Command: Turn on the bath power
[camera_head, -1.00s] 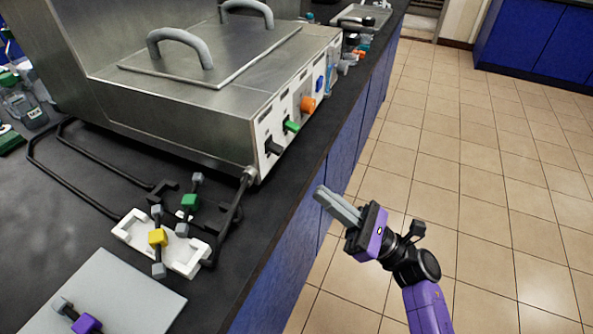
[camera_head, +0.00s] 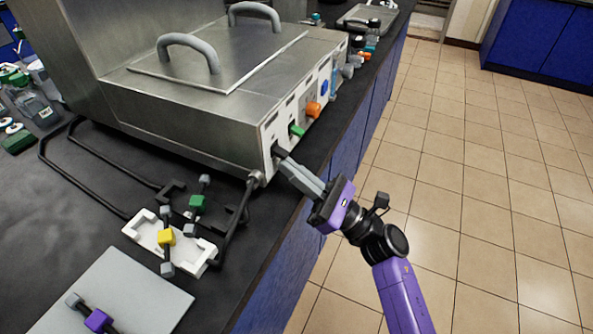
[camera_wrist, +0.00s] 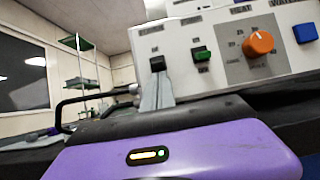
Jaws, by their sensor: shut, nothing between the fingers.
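The steel bath (camera_head: 190,125) stands on the black counter, with a white control panel on its right side. The panel also shows in the wrist view (camera_wrist: 225,70). Its black switch (camera_wrist: 157,63) is nearest the front end, beside a green switch (camera_wrist: 202,54) and an orange knob (camera_wrist: 259,43). The green switch (camera_head: 297,130) and orange knob (camera_head: 313,110) show in the head view too. My gripper (camera_head: 284,162) is shut and empty, its fingertips at the black switch. In the wrist view the fingertips (camera_wrist: 158,78) lie just below that switch. I cannot tell whether they touch it.
A blue knob (camera_wrist: 305,32) sits farther along the panel. A white tray (camera_head: 140,227) with a yellow-handled clamp (camera_head: 166,235) and black tubing lie at the front left of the counter. The tiled floor (camera_head: 460,200) at right is clear.

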